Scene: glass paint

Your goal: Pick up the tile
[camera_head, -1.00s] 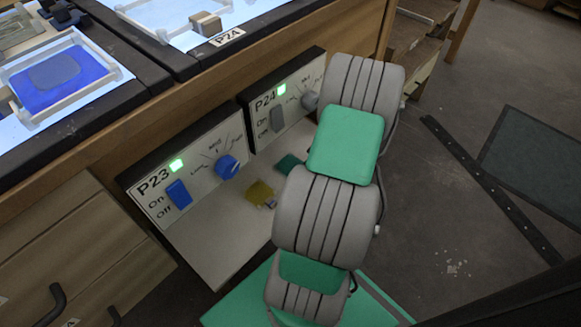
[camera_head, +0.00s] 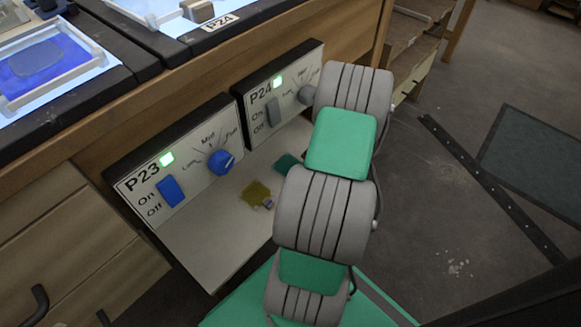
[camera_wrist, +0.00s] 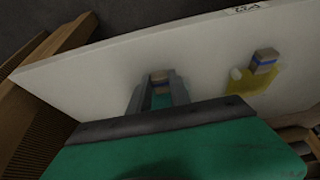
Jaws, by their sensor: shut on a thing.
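A dark teal tile (camera_head: 288,163) shows beside my arm on the pale shelf under the P24 panel. A yellow tile (camera_head: 257,194) lies nearer, with a small block on its edge. In the wrist view the yellow tile (camera_wrist: 240,84) lies to the right, its tan block with a blue band on it. My gripper (camera_wrist: 161,92) is shut on a tan block (camera_wrist: 160,76) with teal below it, apparently the teal tile's handle. My palm hides most of that tile. The gripper is hidden behind my arm in the head view.
The shelf (camera_head: 214,240) sits below the P23 panel (camera_head: 180,160) and P24 panel (camera_head: 285,95), both with knobs and lit green lamps. A blue-lit tray (camera_head: 100,65) stands on the bench above.

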